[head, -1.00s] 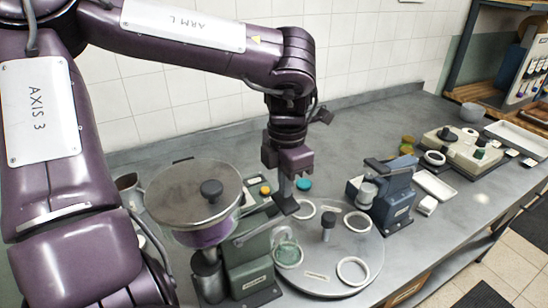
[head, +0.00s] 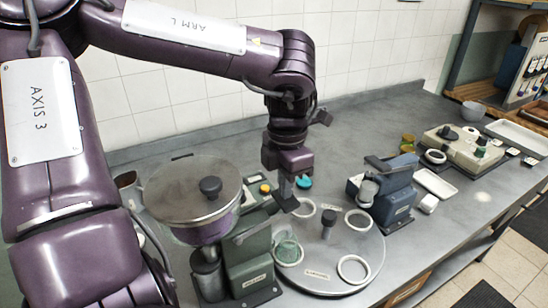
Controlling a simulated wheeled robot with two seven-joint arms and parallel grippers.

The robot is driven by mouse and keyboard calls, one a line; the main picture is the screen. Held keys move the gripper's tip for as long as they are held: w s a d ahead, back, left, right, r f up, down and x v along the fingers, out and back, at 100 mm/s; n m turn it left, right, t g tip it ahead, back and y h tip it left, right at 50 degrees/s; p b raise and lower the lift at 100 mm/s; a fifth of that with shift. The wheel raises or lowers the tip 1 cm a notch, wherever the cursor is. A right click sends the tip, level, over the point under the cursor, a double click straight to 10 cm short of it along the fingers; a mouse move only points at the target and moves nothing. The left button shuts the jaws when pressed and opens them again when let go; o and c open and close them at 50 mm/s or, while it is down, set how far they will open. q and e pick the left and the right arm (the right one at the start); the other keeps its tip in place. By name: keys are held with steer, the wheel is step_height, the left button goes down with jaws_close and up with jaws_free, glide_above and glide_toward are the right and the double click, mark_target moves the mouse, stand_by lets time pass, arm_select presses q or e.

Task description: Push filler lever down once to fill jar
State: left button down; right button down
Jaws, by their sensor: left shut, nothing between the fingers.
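The filler (head: 248,262) is a green machine at the front, with a round metal-lidded hopper (head: 196,185) on top. Its lever (head: 256,229) slopes up to the right and ends in a dark grip (head: 287,205). My left gripper (head: 286,196) points down, shut and empty, with its fingertips right over the grip. Touching or just above it, I cannot tell. A greenish glass jar (head: 288,252) stands in a white ring on the grey turntable (head: 335,284), beside the filler. Its contents are unclear. My right gripper is out of view.
The turntable has other white rings, a dark centre knob (head: 329,218) and a label. A blue-grey machine (head: 391,192) stands behind it. A beige device (head: 462,147) and a white tray (head: 435,184) are further right. The tiled wall borders the bench.

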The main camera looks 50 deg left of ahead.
mark_target(286, 203)
arm_select(q)
steer(key=shift+f, duration=0.4)
steer(key=shift+f+b, duration=0.6)
steer(key=shift+w+f+b, duration=0.15)
steer(key=shift+f+b, duration=1.1)
steer(key=shift+f, duration=0.5)
steer(key=shift+r, duration=0.2)
steer(key=shift+w+r+p, duration=0.1)
steer(key=shift+r+p, duration=0.75)
steer(key=shift+p, duration=0.1)
steer(key=shift+r+p, duration=2)
steer(key=shift+r, duration=0.25)
